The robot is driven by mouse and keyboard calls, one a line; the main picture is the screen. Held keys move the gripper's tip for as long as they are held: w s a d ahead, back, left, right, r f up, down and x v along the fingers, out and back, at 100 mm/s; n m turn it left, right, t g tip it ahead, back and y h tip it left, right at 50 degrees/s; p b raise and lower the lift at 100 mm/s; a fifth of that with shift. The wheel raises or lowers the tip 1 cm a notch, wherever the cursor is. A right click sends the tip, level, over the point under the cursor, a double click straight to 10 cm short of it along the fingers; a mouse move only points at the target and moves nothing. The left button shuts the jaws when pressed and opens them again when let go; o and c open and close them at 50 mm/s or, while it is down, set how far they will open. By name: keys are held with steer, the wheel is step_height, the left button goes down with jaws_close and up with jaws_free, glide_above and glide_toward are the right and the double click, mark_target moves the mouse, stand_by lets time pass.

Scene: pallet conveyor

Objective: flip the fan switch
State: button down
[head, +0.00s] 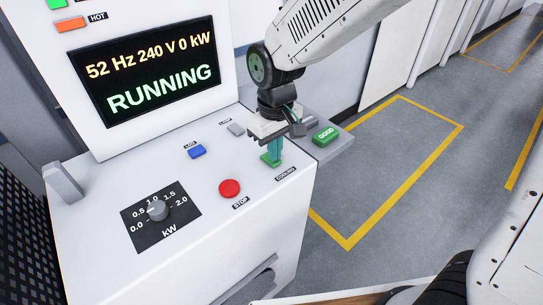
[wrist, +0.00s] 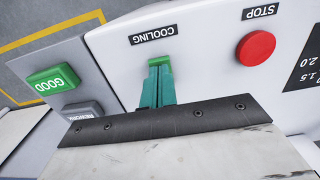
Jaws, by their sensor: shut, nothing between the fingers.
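The switch above the COOLING label is a small green piece (head: 270,159) on the white panel's right part. In the wrist view the green switch (wrist: 159,61) shows just beyond my fingertips, beside its upside-down COOLING label. My gripper (head: 277,150) points down at the switch, with its teal fingers shut and nothing between them. In the wrist view the fingertips (wrist: 157,80) overlap the switch's near part and hide it. I cannot tell whether they touch it.
A red STOP button (head: 230,189) sits left of the switch. A blue button (head: 197,151), a grey button (head: 235,129) and a kW dial (head: 157,209) share the panel. A green GOOD button (head: 325,135) is on a side shelf. The screen (head: 146,73) reads RUNNING, 0 kW.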

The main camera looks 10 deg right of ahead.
steer(key=shift+f, duration=0.4)
steer(key=shift+r, duration=3.5)
